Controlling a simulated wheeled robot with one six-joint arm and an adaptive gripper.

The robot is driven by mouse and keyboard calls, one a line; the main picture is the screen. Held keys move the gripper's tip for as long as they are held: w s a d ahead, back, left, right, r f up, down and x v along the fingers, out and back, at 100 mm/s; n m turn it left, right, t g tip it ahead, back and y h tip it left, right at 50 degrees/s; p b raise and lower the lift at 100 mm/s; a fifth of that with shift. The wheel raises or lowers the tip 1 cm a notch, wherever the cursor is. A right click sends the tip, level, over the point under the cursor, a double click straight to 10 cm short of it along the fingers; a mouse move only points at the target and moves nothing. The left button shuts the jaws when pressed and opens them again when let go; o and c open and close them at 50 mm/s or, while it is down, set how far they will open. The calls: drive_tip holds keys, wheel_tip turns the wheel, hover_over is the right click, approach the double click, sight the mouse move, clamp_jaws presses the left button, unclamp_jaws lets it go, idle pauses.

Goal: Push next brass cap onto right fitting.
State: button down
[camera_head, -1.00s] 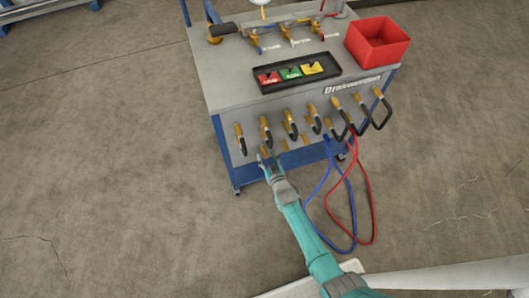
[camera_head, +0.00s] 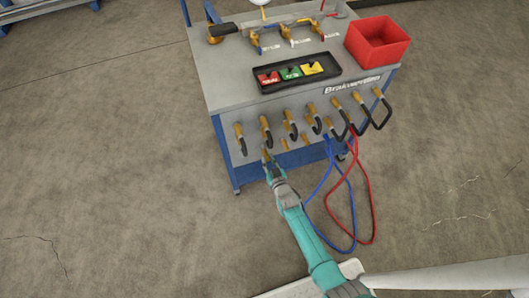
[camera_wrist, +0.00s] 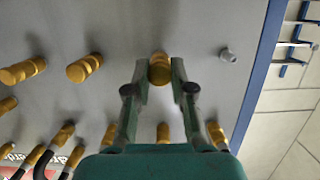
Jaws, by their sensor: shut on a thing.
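My gripper (camera_wrist: 159,74) is shut on a brass cap (camera_wrist: 159,62) in front of the grey panel in the wrist view. The cap lies between the fingertips, and I cannot tell how far it sits on a fitting behind it. In the head view my gripper (camera_head: 268,158) is at the lower left of the trolley's front. A bare silver fitting (camera_wrist: 228,55) stands to the right of the held cap in the wrist view. Two more brass caps (camera_wrist: 84,67) (camera_wrist: 22,70) stand in the same row to the left.
A row of brass fittings with black hoses (camera_head: 312,115) runs above my gripper. Blue and red hoses (camera_head: 353,215) hang to the right. The trolley top (camera_head: 225,85) bears a black tray (camera_head: 262,88) and a red bin (camera_head: 378,55). The floor to the left is clear.

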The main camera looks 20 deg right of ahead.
drive_tip(key=shift+f+v, duration=0.2)
drive_tip(key=shift+v, duration=0.55)
drive_tip(key=shift+f+v, duration=0.15)
drive_tip(key=shift+v, duration=0.6)
drive_tip(key=shift+s, duration=0.25)
drive_tip(key=shift+f+v, duration=0.25)
drive_tip(key=shift+v, duration=0.7)
drive_tip(key=shift+f+v, duration=0.2)
drive_tip(key=shift+v, duration=0.75)
drive_tip(key=shift+f+v, duration=0.25)
drive_tip(key=shift+v, duration=0.7)
drive_tip(key=shift+s, duration=0.2)
